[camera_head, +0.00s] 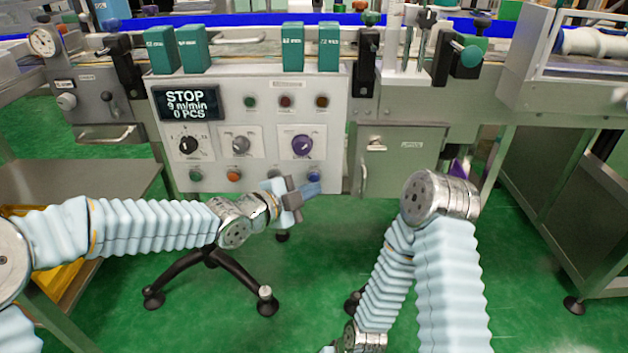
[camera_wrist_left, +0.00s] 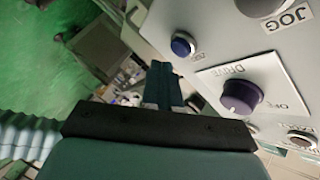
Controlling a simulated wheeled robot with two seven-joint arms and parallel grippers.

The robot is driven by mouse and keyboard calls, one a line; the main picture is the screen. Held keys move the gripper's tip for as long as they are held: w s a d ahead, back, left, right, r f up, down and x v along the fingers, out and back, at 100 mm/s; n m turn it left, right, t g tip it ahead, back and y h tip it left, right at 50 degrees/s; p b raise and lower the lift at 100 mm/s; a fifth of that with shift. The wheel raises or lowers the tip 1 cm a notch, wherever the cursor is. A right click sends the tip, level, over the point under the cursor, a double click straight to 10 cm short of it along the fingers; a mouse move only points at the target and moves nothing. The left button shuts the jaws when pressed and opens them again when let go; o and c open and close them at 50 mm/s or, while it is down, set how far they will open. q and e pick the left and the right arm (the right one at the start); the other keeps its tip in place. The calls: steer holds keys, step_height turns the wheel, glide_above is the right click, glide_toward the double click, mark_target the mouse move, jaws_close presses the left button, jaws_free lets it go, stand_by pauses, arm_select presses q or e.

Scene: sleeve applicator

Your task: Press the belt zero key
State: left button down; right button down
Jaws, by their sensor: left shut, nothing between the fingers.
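The control panel (camera_head: 265,110) stands upright facing me, with a dark display (camera_head: 187,103) reading STOP, 9 m/min and 0 PCS. A blue key (camera_head: 313,177) sits at its lower right, below a purple knob (camera_head: 302,146). In the left wrist view the blue key (camera_wrist_left: 182,45) has a small label that is hard to read, beside the purple DRIVE knob (camera_wrist_left: 241,93). My left gripper (camera_head: 311,189) is shut and empty, close in front of the panel's lower edge, just below the blue key in the picture. It also shows in the left wrist view (camera_wrist_left: 163,85).
A green key (camera_head: 196,176) and an orange key (camera_head: 233,177) sit in the same bottom row; my left wrist crowds the space beside them. Three small keys line the panel's top right. A grey table (camera_head: 85,190) stands left.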

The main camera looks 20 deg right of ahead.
arm_select(q)
steer(key=s+b, duration=0.1)
steer(key=s, duration=0.1)
steer(key=s+a+b, duration=0.1)
steer(key=s+b, duration=0.1)
steer(key=shift+s+a, duration=0.15)
steer(key=shift+s, duration=0.15)
stand_by(0.5)
